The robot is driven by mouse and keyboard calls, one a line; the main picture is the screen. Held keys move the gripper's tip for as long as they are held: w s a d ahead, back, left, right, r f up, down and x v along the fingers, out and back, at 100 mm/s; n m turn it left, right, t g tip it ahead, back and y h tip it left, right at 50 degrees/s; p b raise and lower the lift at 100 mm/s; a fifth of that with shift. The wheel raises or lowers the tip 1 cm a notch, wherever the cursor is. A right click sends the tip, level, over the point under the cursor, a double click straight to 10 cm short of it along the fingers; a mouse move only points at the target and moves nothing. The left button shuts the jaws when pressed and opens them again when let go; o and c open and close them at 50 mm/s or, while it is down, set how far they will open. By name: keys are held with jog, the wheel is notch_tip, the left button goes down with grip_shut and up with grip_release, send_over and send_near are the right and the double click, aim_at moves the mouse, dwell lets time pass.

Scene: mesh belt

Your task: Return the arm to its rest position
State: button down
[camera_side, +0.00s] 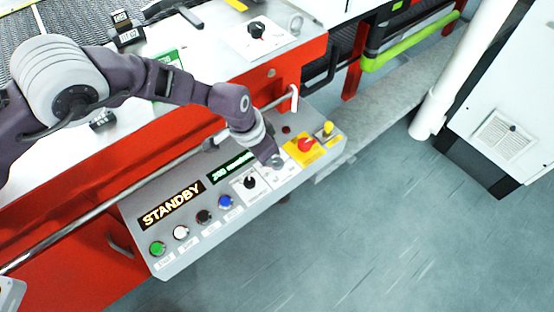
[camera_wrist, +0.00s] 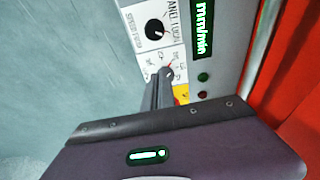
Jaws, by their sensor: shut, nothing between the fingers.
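My arm reaches in from the left in the side view, over the red machine frame. My gripper (camera_side: 276,161) is shut and empty, low over the right half of the grey control panel (camera_side: 170,259). It is beside the black rotary knob (camera_side: 250,182). In the wrist view the closed fingers (camera_wrist: 160,88) point at a white dial plate (camera_wrist: 172,62) with a small pointer. The fingers hide part of that plate, and I cannot tell whether they touch it. The black knob also shows in the wrist view (camera_wrist: 155,30).
The panel has a STANDBY display (camera_side: 171,206), a green-text display (camera_side: 231,164), several push buttons and a red emergency stop (camera_side: 305,145) on yellow. A yellow switch (camera_side: 327,128) stands at its right end. A metal rail (camera_side: 85,226) runs behind. The floor in front is clear.

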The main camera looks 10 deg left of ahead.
jog(key=shift+r, duration=0.4)
jog(key=a+r+n, duration=0.1)
jog(key=a+r, duration=0.2)
jog(key=r, duration=0.4)
jog(key=w+a+r+n, duration=0.1)
jog(key=a+r, duration=0.3)
jog(key=r, duration=0.3)
jog(key=a+r+n, duration=0.1)
jog(key=a+r, duration=0.2)
jog(key=r, duration=0.3)
jog(key=s+a+r+n+t, duration=0.2)
jog(key=s+a+r, duration=0.4)
jog(key=a+r, duration=0.5)
jog(key=s+a+r+n, duration=0.2)
jog(key=s+a+r, duration=0.45)
jog(key=s, duration=0.45)
jog(key=s+a+f+n+y, duration=0.1)
jog(key=s+a, duration=0.2)
jog(key=s, duration=0.3)
jog(key=s+a+f+n+t+y, duration=0.1)
jog(key=s+a, duration=0.2)
jog(key=s, duration=0.3)
jog(key=shift+s+f+t, duration=0.3)
jog(key=shift+s+f, duration=0.05)
